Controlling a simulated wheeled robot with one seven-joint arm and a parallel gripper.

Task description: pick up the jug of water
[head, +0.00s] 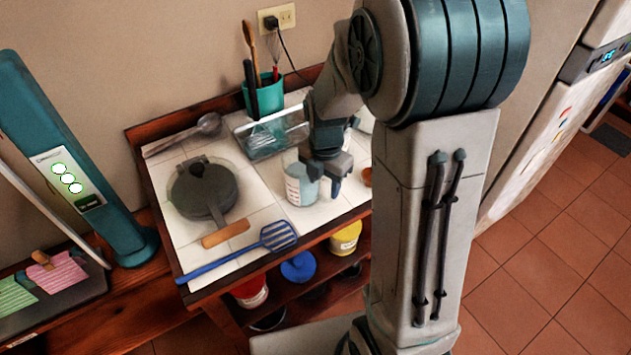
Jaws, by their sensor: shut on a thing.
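A pale blue-white container with a printed label, which looks like the jug of water (298,188), is upright at the white tiled counter's right part. My gripper (327,178) reaches down from above at its right side. Its jaws are shut on the jug's upper right part, and they hide some of it. Whether the jug's base touches the tiles is hard to tell from this angle.
A clear bin (268,140) and a teal utensil cup (264,95) stand behind. A dark round iron pan (203,190), a blue slotted spatula (240,252) and a ladle (207,125) lie left. A shelf below holds a yellow tub (346,238).

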